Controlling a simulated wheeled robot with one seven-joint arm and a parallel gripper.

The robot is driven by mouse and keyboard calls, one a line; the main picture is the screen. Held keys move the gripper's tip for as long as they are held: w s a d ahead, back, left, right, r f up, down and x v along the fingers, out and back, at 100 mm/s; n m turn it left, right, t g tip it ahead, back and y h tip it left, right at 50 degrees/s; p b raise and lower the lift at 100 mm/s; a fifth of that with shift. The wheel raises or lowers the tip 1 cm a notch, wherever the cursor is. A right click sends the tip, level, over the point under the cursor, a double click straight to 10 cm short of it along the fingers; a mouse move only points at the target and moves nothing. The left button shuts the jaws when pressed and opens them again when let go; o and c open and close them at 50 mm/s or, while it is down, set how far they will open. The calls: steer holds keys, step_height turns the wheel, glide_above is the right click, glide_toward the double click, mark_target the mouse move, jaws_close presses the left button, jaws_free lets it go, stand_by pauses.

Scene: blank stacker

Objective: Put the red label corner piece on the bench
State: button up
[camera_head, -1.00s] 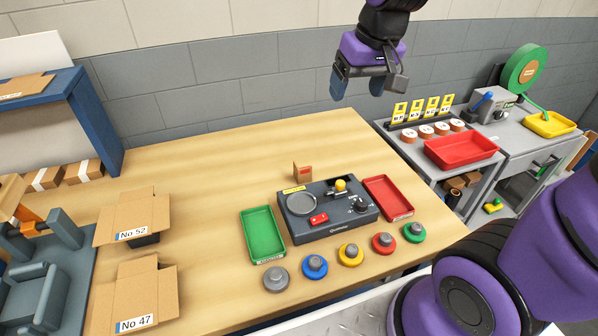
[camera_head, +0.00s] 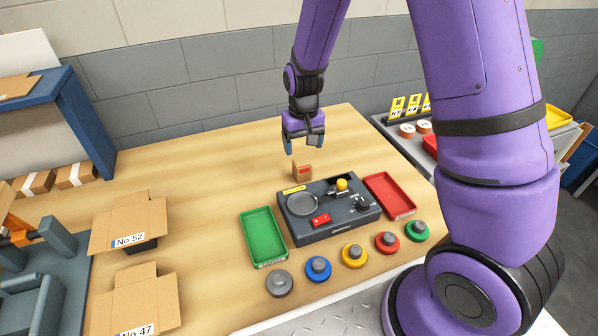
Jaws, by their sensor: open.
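The red label corner piece (camera_head: 302,172) is a small brown cardboard piece with a red label. It stands upright on the wooden bench (camera_head: 215,180), just behind the dark grey device. My gripper (camera_head: 305,148) is open and empty. It points down and appears just above or behind the corner piece in the picture, apart from it as far as I can tell.
The dark device (camera_head: 330,222) with a red switch and yellow knob stands between a green tray (camera_head: 247,218) and a red tray (camera_head: 411,212). Several coloured knobs line the front edge. Open cartons (camera_head: 140,204) stand at left. The bench's back left is clear.

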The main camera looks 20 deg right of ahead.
glide_above(304, 181)
steer(key=f, duration=0.5)
steer(key=shift+w+a+f, duration=0.15)
steer(key=shift+w+f, duration=0.1)
steer(key=shift+f, duration=0.05)
steer(key=shift+d+f, duration=0.15)
steer(key=shift+f, duration=1.2)
steer(key=shift+d+f, duration=0.1)
steer(key=shift+f, duration=1.2)
steer(key=c, duration=1)
steer(key=shift+r, duration=0.1)
steer(key=shift+c, duration=0.2)
